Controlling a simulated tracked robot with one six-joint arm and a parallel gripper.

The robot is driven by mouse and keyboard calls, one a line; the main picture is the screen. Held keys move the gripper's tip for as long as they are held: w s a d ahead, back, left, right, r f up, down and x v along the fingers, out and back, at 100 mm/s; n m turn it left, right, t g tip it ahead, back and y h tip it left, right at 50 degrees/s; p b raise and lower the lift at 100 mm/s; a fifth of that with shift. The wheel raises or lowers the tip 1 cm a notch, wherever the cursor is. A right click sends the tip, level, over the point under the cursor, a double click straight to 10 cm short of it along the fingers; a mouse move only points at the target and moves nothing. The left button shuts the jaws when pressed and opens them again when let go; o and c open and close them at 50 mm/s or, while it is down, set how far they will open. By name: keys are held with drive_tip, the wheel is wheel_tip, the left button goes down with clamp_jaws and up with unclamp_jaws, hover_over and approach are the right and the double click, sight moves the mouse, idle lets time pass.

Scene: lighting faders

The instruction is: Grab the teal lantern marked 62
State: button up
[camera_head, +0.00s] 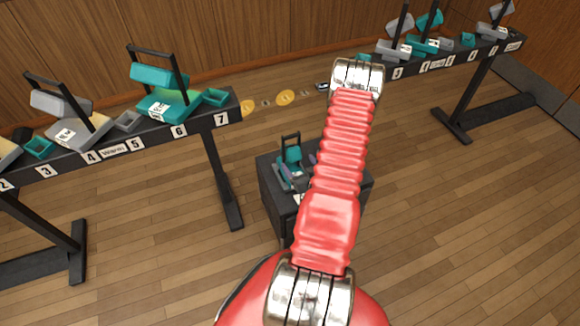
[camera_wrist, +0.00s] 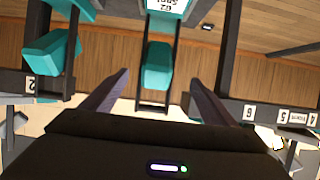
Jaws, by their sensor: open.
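The teal lantern marked 62 (camera_wrist: 157,62) is upside down in the wrist view, in the upper middle. It has a teal head inside a black upright frame, and a white label at the top edge reads 62. In the head view a teal lantern (camera_head: 291,156) stands upright on a small dark stand, apparently the same one. My gripper (camera_wrist: 159,77) is open and empty in the wrist view, with the lantern's head and frame between its fingers in the picture. Whether the fingers reach around it, I cannot tell.
The small dark stand (camera_head: 272,192) sits between two numbered racks. The left rack (camera_head: 60,163) holds grey and teal lanterns, and the right rack (camera_head: 515,43) holds more. Another teal lantern (camera_wrist: 50,52) is left in the wrist view. Bare wooden floor lies around the stand.

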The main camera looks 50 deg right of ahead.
sight(295, 159)
drive_tip(key=x, duration=0.5)
drive_tip(key=shift+w+d+f, duration=0.1)
drive_tip(key=shift+w, duration=0.1)
drive_tip(key=shift+x, duration=2.65)
drive_tip(key=shift+s+d, duration=0.15)
drive_tip(key=shift+c, duration=0.6)
drive_tip(key=shift+f, duration=0.1)
clamp_jaws()
